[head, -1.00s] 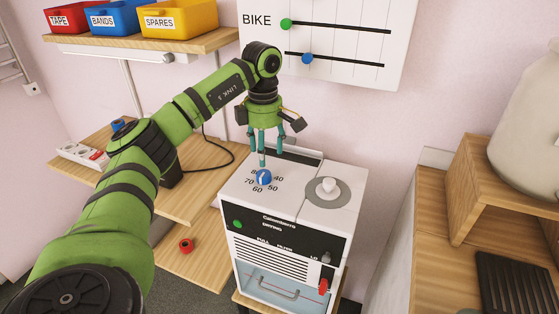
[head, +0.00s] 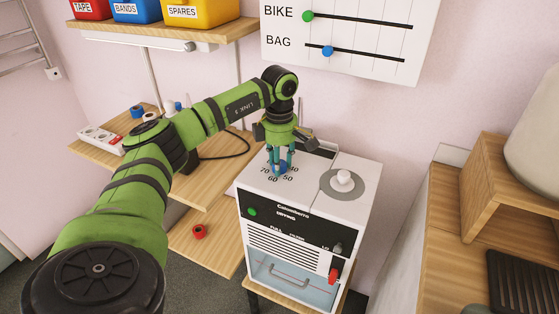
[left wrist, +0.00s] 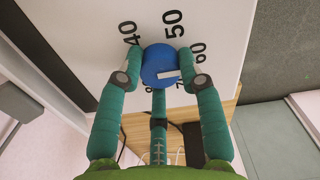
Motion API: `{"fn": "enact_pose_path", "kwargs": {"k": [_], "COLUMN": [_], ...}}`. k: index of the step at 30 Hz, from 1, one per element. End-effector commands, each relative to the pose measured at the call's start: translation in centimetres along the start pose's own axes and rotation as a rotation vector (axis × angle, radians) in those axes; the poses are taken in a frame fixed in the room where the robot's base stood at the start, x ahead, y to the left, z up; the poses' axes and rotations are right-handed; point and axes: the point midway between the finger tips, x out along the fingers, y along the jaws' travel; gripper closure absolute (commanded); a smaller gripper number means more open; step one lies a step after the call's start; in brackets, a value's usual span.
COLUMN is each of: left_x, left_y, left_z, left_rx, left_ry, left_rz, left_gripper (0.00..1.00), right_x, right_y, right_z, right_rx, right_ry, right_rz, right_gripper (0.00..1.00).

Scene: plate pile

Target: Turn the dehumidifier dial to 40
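The white dehumidifier (head: 300,200) stands below my left arm. Its blue dial (head: 281,169) is on the top face, partly covered by my fingers in the head view. In the left wrist view the dial (left wrist: 158,60) is plain, with the numbers 40, 50 and 60 printed around it and lower ones partly hidden. The dial's white mark (left wrist: 168,74) points down and right, roughly toward 70, away from 40. My left gripper (head: 280,164) points down over the dial. Its fingers lie against the dial on both sides with no clear gap, and a third finger is below. My right gripper is out of view.
A grey round plate with a white knob (head: 344,178) is right of the dial. A red switch (head: 334,274) is on the front. A wooden shelf (head: 150,165) with a power strip is at left. A wooden counter (head: 430,250) stands at right.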

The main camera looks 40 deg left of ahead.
Motion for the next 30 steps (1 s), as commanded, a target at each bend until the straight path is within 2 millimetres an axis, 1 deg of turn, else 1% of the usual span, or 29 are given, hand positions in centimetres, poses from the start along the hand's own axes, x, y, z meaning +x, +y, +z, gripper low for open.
{"fn": "enact_pose_path", "kwargs": {"k": [7, 14, 20, 30], "left_x": [0.1, 0.0, -0.1, -0.1], "left_y": [0.0, 0.0, -0.1, -0.1], "left_z": [0.0, 0.0, 0.0, 0.0], "left_rx": [-0.004, -0.063, -0.192, -0.507], "left_ry": [0.002, 0.002, 0.003, 0.003], "left_rz": [-0.001, -0.002, -0.003, -0.003], "left_gripper": [0.96, 0.96, 0.96, 0.96], "right_x": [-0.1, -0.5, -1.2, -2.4], "right_y": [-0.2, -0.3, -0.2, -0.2], "right_z": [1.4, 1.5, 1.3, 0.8], "right_rx": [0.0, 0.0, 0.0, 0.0], "right_ry": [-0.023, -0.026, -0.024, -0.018], "right_rz": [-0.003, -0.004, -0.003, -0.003], "right_gripper": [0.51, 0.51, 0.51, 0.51]}}
